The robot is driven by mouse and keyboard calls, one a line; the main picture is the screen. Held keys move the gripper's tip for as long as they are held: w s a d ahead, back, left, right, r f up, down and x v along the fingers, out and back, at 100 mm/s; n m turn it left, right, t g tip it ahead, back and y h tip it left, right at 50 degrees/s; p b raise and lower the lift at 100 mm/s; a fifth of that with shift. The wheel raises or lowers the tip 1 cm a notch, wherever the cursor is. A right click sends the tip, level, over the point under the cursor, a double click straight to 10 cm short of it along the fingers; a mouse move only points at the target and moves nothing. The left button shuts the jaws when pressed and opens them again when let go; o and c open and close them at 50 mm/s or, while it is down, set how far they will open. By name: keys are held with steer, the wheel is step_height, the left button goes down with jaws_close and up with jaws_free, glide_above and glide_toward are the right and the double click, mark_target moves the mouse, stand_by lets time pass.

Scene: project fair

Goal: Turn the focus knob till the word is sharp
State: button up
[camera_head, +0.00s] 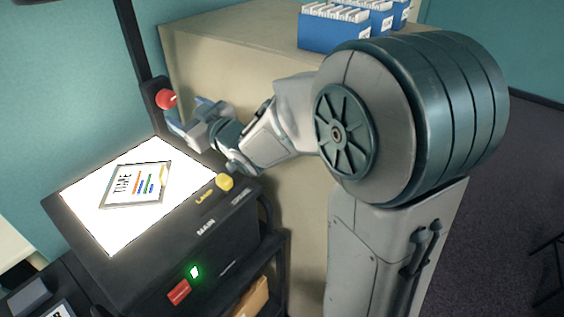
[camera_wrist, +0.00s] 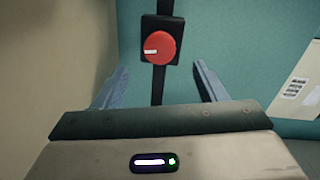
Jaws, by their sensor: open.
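The focus knob (camera_head: 166,99) is a round red knob on a black block on the projector's upright post. In the wrist view the knob (camera_wrist: 157,49) sits ahead, with a white mark pointing left. My gripper (camera_head: 184,115) is beside the knob in the head view. In the wrist view my gripper (camera_wrist: 160,80) is open, its two blue-grey fingers apart on either side of the post, with the knob beyond their tips. The overhead projector's lit glass (camera_head: 110,225) carries a framed slide (camera_head: 150,195) with a word and coloured bars.
A beige cabinet (camera_head: 215,40) stands behind my arm, with blue file boxes (camera_head: 325,33) on top. The projector front has a yellow lamp knob (camera_head: 224,182), a green light (camera_head: 195,272) and a red switch (camera_head: 179,292).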

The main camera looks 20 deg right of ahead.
steer(key=s+d+f+m+g+h+p, duration=0.1)
steer(key=s+d+m+g+h+p, duration=0.1)
steer(key=s+d+h, duration=0.3)
steer(key=s+d+f+m+g+h+p, duration=0.1)
steer(key=s+d+m+g+h, duration=0.4)
steer(key=s+d, duration=0.5)
steer(key=shift+s+d+f+p, duration=0.35)
steer(key=shift+s+f, duration=0.4)
steer(key=shift+s, duration=0.65)
steer(key=shift+a, duration=0.1)
steer(key=s+a+f+m+g+y, duration=0.1)
steer(key=s+f+g, duration=0.1)
steer(key=s+g, duration=0.3)
steer(key=s, duration=0.4)
steer(key=shift+s, duration=0.4)
steer(key=shift+f, duration=0.1)
steer(key=shift+c, duration=0.2)
